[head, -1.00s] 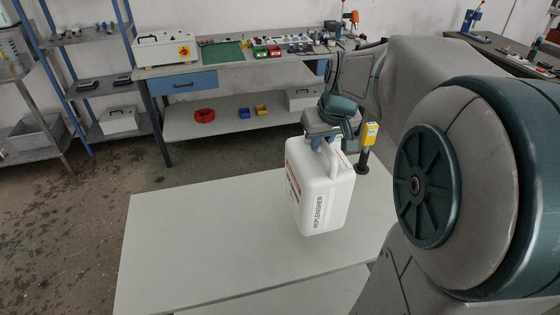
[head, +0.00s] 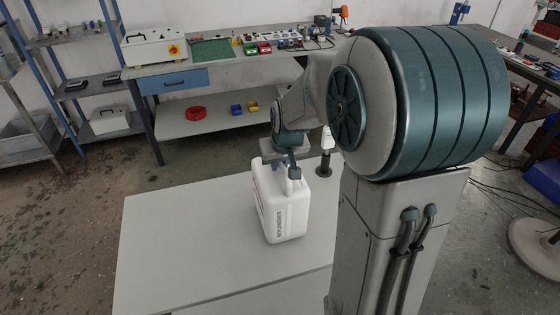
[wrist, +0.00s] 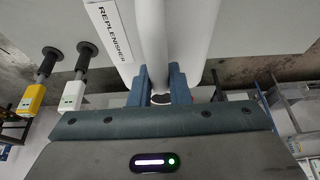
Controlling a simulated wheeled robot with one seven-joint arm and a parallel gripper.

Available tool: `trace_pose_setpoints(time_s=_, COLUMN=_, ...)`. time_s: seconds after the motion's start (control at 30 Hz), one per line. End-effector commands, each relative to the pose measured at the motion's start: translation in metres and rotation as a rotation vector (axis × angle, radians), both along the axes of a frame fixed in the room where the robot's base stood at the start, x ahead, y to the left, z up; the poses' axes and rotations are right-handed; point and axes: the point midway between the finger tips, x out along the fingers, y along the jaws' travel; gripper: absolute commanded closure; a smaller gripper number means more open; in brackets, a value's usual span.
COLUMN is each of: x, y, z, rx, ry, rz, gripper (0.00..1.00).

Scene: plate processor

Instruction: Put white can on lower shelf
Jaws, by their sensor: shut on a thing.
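The white can (head: 285,215), a jerrycan labelled REPLENISHER, hangs upright from my gripper (head: 287,168) over the pale table (head: 180,230). Its bottom is close to the tabletop; I cannot tell whether it touches. In the wrist view, the blue fingers of my gripper (wrist: 158,88) are closed around the handle of the white can (wrist: 192,40). A lower pale surface (head: 290,300) shows below the table's front edge, mostly hidden by the tabletop and my arm.
A white-topped item with a black base (head: 323,168) stands behind the can; the wrist view shows it beside a yellow one (wrist: 32,98). A workbench (head: 220,68) with a lower shelf (head: 220,122) stands behind. The table's left half is clear.

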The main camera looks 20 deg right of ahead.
Motion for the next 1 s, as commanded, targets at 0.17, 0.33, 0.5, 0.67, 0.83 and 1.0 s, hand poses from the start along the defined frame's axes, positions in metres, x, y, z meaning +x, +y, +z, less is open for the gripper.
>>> trace_pose_setpoints(time_s=0.17, x=0.0, y=0.0, z=-0.003, rx=0.0, ry=-0.001, rz=0.0, gripper=1.0)
trace_pose_setpoints(time_s=0.33, x=0.0, y=0.0, z=-0.003, rx=0.0, ry=0.0, rz=0.0, gripper=0.62)
trace_pose_setpoints(time_s=0.5, x=0.0, y=0.0, z=-0.003, rx=0.0, ry=0.0, rz=0.0, gripper=0.62)
trace_pose_setpoints(time_s=0.67, x=0.0, y=0.0, z=0.002, rx=0.0, ry=0.0, rz=0.0, gripper=0.62)
trace_pose_setpoints(time_s=0.83, x=-0.007, y=0.0, z=0.018, rx=-0.001, ry=-0.005, rz=0.0, gripper=0.62)
trace_pose_setpoints(time_s=1.0, x=-0.019, y=0.0, z=0.049, rx=-0.001, ry=-0.008, rz=0.0, gripper=0.62)
